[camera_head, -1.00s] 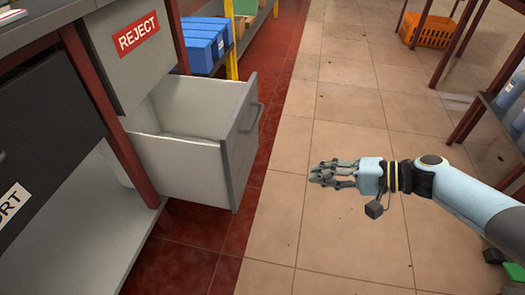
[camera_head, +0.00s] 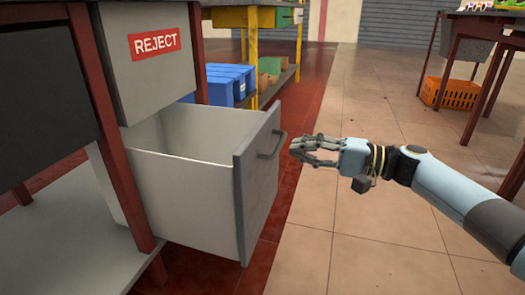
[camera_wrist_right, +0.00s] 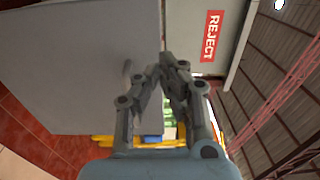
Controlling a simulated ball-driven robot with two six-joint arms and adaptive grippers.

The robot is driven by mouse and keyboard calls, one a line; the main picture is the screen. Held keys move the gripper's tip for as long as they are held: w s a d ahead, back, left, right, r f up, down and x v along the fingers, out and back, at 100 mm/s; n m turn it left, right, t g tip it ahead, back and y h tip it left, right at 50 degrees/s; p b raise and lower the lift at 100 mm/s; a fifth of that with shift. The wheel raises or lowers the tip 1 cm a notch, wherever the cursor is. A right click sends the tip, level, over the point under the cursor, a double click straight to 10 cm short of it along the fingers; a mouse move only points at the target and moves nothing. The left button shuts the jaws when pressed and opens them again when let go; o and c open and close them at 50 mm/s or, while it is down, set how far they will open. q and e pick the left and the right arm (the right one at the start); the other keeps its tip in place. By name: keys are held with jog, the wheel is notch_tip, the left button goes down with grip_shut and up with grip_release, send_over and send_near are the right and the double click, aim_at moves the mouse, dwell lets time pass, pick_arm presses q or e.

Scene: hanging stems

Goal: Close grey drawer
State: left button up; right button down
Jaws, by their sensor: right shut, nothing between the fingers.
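The grey drawer (camera_head: 205,165) is pulled well out of the bench below a grey front with a red REJECT label (camera_head: 154,43). It looks empty inside, though its near wall hides part of the bottom. Its darker front panel (camera_head: 257,190) carries a bar handle (camera_head: 273,146). My right gripper (camera_head: 298,150) is shut and empty, just to the right of the handle, apart from it as far as I can tell. In the right wrist view the drawer front (camera_wrist_right: 85,65) fills the left, beyond my right gripper's fingers (camera_wrist_right: 165,65). My left gripper is not in view.
Red bench legs (camera_head: 108,125) frame the drawer on the left. Blue bins (camera_head: 222,84) sit on a low shelf behind it. An orange crate (camera_head: 452,93) stands under a table at the right. The tiled floor (camera_head: 355,110) is open.

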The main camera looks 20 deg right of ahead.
aim_at(251, 143)
jog(key=b+x, duration=0.2)
jog(key=x, duration=0.5)
jog(key=shift+w+a+f, duration=0.1)
jog(key=shift+a+f, duration=0.05)
jog(key=shift+w+a, duration=0.3)
jog(key=shift+a, duration=0.15)
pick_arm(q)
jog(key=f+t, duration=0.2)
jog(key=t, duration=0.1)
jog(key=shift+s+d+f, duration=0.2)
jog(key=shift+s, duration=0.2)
